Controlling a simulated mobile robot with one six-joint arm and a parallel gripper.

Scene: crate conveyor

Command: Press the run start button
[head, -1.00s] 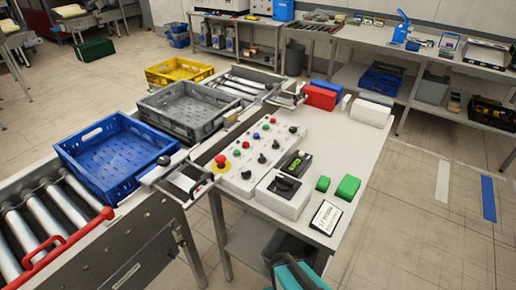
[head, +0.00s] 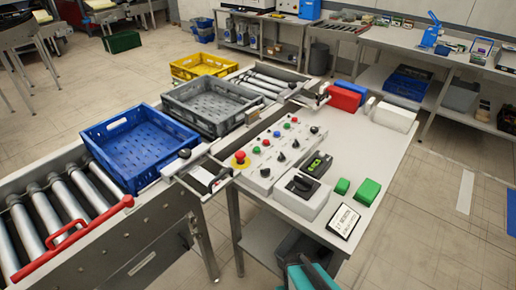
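A white control box (head: 275,152) lies on the table beside the conveyor. It bears a red mushroom button on a yellow ring (head: 240,158) at its near left end. Along it run small buttons: a green one (head: 256,150), a red one (head: 265,142), a blue one (head: 276,133), another green one (head: 285,126) and another red one (head: 294,119). Several black knobs sit on its right side. Labels are too small to read, so I cannot tell which button is run start. I cannot make out my gripper in this view.
A blue crate (head: 92,134), a grey crate (head: 178,110) and a yellow crate (head: 190,72) stand along the conveyor. A light box with a black switch (head: 302,203), green blocks (head: 367,193) and a sign (head: 344,221) lie on the table. A teal and dark shape (head: 308,278) is below.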

